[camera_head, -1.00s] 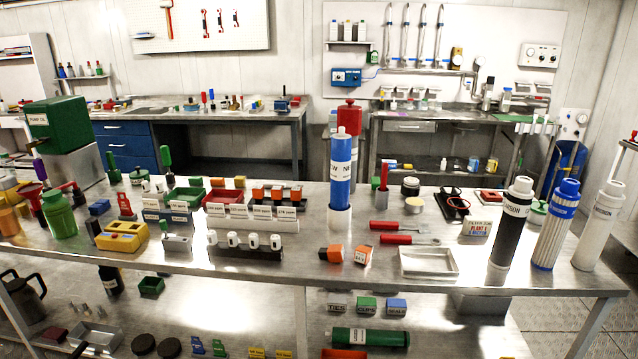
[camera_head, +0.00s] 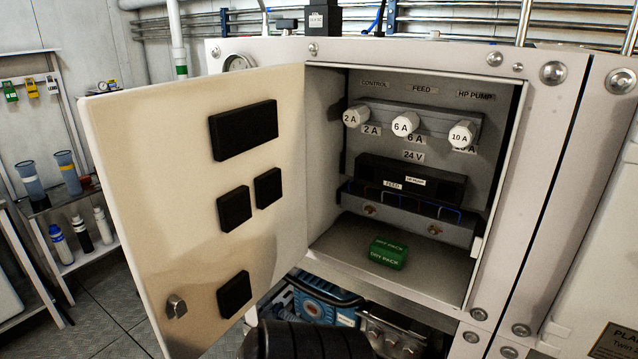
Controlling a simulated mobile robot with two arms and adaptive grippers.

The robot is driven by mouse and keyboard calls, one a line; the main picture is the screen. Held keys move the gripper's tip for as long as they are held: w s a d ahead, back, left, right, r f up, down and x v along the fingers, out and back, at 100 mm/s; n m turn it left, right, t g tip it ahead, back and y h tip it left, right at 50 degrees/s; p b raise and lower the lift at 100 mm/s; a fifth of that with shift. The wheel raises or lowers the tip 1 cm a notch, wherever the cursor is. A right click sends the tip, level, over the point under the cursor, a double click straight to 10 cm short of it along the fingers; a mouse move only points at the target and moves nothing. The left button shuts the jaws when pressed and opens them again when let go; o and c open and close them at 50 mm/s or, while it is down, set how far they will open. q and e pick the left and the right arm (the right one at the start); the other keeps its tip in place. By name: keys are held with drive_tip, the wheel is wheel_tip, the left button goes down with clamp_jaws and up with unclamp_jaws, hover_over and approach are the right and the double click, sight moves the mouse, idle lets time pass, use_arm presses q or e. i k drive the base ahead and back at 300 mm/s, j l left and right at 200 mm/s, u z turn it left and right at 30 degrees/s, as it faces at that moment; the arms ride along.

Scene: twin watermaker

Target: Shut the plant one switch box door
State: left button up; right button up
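A white switch box (camera_head: 495,200) fills the middle and right of the head view. Its white door (camera_head: 150,190) stands wide open, swung out to the left from the hinge side at the box's left edge. Several black blocks and a small metal knob (camera_head: 176,306) are on the door's visible face. Inside the box are three white fuse holders, including the 6 A one (camera_head: 405,124), a black 24 V unit (camera_head: 410,181) and a green dry pack (camera_head: 388,253) on the floor. No plant number is readable. Neither of my grippers is in view.
A dark ribbed rounded shape (camera_head: 318,340) shows at the bottom edge, below the open box. Blue and metal equipment (camera_head: 325,298) sits under the box. A rack with bottles (camera_head: 80,235) stands at the far left. Tiled floor (camera_head: 115,290) shows between rack and door.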

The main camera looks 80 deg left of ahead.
sight(202, 179)
drive_tip(key=k+j+u, duration=0.1)
drive_tip(key=u, duration=0.25)
drive_tip(key=k+j+u, duration=0.15)
drive_tip(key=u, duration=0.25)
drive_tip(key=j+u, duration=0.2)
drive_tip(key=u, duration=0.15)
drive_tip(key=k+j, duration=0.15)
drive_tip(key=j, duration=0.25)
drive_tip(key=k+j, duration=0.1)
drive_tip(key=j, duration=0.25)
drive_tip(key=k+j, duration=0.15)
drive_tip(key=j, duration=0.25)
